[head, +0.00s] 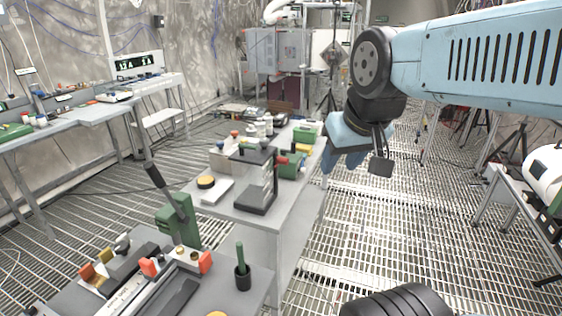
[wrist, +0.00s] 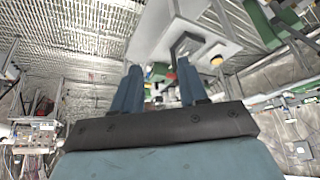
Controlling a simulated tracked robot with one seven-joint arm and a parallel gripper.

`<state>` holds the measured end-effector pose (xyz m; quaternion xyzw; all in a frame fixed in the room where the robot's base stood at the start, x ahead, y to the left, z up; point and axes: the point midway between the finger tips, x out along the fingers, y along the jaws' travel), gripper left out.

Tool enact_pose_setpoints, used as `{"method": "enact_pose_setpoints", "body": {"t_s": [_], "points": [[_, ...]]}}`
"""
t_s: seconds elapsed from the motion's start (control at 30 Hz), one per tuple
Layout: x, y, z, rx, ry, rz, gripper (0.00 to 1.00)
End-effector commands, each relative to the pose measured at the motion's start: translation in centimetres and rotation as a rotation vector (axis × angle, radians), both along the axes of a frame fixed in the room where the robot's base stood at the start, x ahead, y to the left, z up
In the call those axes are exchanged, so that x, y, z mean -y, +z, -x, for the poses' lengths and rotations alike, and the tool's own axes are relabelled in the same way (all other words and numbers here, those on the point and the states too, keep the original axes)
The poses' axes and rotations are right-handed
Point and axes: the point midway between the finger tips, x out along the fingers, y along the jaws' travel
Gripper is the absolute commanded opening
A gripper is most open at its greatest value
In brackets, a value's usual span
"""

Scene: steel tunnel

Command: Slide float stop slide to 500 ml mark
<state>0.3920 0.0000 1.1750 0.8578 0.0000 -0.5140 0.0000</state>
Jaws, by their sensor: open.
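A black-framed stand with a clear upright panel (head: 267,181) stands on the grey middle table. A small red part (head: 283,160) shows at its upper right side; I cannot tell whether this is the float stop slide. No 500 ml mark can be read. My gripper (head: 329,164) is open and empty, in the air to the right of the stand and apart from it. In the wrist view my two blue fingers (wrist: 160,72) are spread, with a dark frame (wrist: 186,44) beyond them that looks like the stand.
The grey table (head: 290,205) also holds green bins (head: 305,135), bottles, a white block and a yellow-topped round item (head: 206,182). A front bench carries a black cup with a green rod (head: 242,270). Grating floor (head: 355,230) lies open to the right.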

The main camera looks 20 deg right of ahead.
Motion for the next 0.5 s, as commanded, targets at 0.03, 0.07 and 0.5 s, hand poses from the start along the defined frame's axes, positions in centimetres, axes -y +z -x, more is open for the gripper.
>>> {"method": "enact_pose_setpoints", "body": {"t_s": [0.03, 0.07, 0.5], "points": [[0.0, 0.0, 0.0, -0.001, 0.0, 0.0, 0.47], [0.0, 0.0, 0.0, -0.003, -0.001, -0.002, 0.5], [-1.3, -3.9, -3.5, -0.296, -0.193, -0.284, 0.53]]}}
